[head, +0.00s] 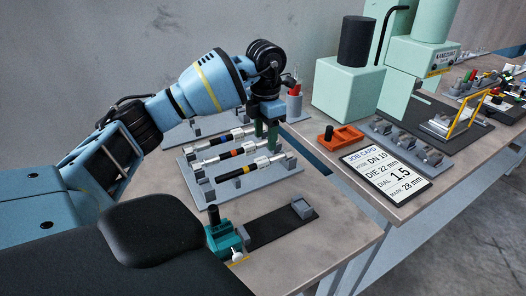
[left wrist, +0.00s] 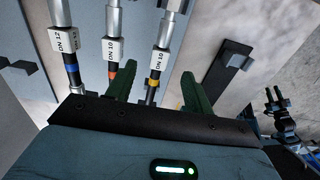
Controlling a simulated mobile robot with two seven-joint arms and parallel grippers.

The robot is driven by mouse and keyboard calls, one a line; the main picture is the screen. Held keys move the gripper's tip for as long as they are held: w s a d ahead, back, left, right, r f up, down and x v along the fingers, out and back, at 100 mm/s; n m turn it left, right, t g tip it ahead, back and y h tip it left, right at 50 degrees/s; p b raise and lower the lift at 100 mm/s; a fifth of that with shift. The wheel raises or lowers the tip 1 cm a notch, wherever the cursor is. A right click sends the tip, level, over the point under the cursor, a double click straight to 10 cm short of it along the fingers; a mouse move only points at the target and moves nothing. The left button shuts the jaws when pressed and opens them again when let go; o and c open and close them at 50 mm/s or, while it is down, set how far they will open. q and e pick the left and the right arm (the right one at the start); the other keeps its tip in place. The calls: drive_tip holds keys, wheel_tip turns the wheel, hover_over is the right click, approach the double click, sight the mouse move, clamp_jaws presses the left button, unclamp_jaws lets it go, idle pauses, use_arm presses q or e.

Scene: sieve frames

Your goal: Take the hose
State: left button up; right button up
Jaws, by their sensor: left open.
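Three hoses with metal ends lie side by side on a grey rack (head: 205,192). In the left wrist view their tags read DN 12 on the blue-banded hose (left wrist: 70,68), DN 10 on the orange-banded hose (left wrist: 112,75) and DN 10 on the yellow-banded hose (left wrist: 153,82). My left gripper (head: 266,133) is over the right end of the rack, pointing down. It is open; in the wrist view its green fingers (left wrist: 157,84) appear on either side of the yellow-banded hose. Contact cannot be told.
A teal clamp (head: 222,236) and a dark strip with a grey block (head: 302,208) stand in front of the rack. A gap separates the benches.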

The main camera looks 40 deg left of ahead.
sight(264, 159)
use_arm(q)
drive_tip(key=shift+s+d+f, duration=0.1)
drive_tip(key=shift+f, duration=0.1)
drive_tip(key=shift+s+f+p, duration=0.2)
drive_tip(key=shift+f+p, duration=0.1)
drive_tip(key=shift+f, duration=3.3)
drive_tip(key=shift+c, duration=0.4)
clamp_jaws()
drive_tip(key=shift+r, duration=0.1)
